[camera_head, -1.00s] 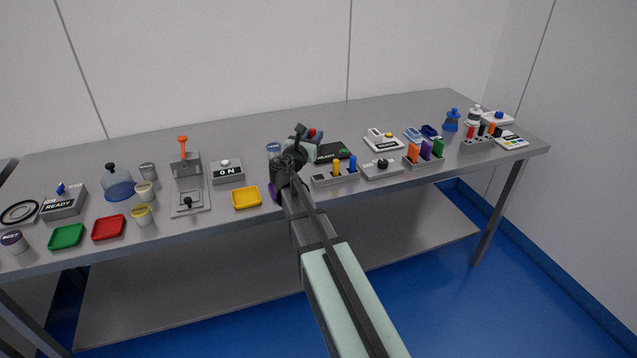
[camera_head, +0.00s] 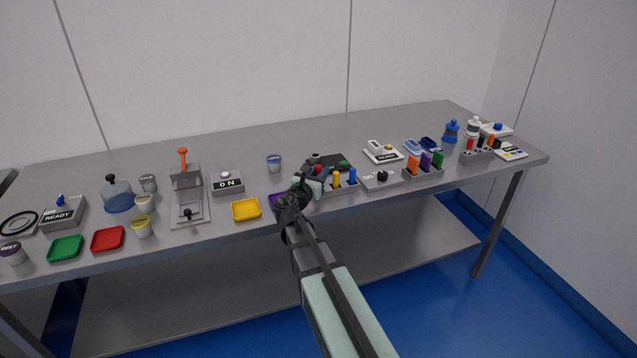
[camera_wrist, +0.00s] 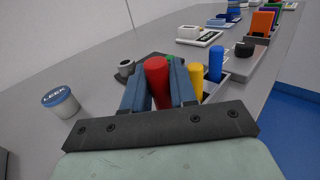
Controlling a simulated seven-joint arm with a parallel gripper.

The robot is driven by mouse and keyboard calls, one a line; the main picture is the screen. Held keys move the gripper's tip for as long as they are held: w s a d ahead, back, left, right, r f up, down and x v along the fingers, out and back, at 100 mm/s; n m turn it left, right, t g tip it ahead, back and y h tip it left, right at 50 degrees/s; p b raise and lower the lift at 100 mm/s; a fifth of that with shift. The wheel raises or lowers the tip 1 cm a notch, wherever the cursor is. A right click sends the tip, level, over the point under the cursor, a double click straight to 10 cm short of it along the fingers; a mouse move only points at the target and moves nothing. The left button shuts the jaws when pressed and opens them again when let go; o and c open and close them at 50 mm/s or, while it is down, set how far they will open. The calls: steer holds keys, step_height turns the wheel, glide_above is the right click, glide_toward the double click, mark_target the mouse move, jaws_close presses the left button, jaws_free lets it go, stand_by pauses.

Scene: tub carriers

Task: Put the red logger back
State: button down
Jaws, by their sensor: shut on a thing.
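The red logger (camera_wrist: 157,76) is upright between the two blue-grey fingers of my gripper (camera_wrist: 160,88), which is shut on it. In the head view my gripper (camera_head: 318,175) is at the left end of a small grey carrier (camera_head: 340,188). The carrier holds a yellow logger (camera_head: 336,179) and a blue logger (camera_head: 352,176). In the wrist view the yellow logger (camera_wrist: 196,80) and the blue logger (camera_wrist: 215,63) stand just right of the red one. My gripper hides the red logger's lower end and the carrier's left slot, so I cannot tell whether it is seated.
A dark device (camera_head: 334,161) lies just behind the carrier. A tub labelled LEEK (camera_wrist: 60,101) stands to the left. A grey box with a black knob (camera_head: 381,180) is to the right. A yellow tray (camera_head: 246,209) lies left, near the table's front edge.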

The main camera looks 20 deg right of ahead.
steer(key=shift+f, duration=1.7)
steer(key=shift+f, duration=0.15)
steer(key=c, duration=0.9)
jaws_free()
steer(key=shift+s+a+r, duration=0.15)
steer(key=shift+r, duration=0.05)
steer(key=v, duration=1.1)
steer(key=shift+s+a, duration=0.2)
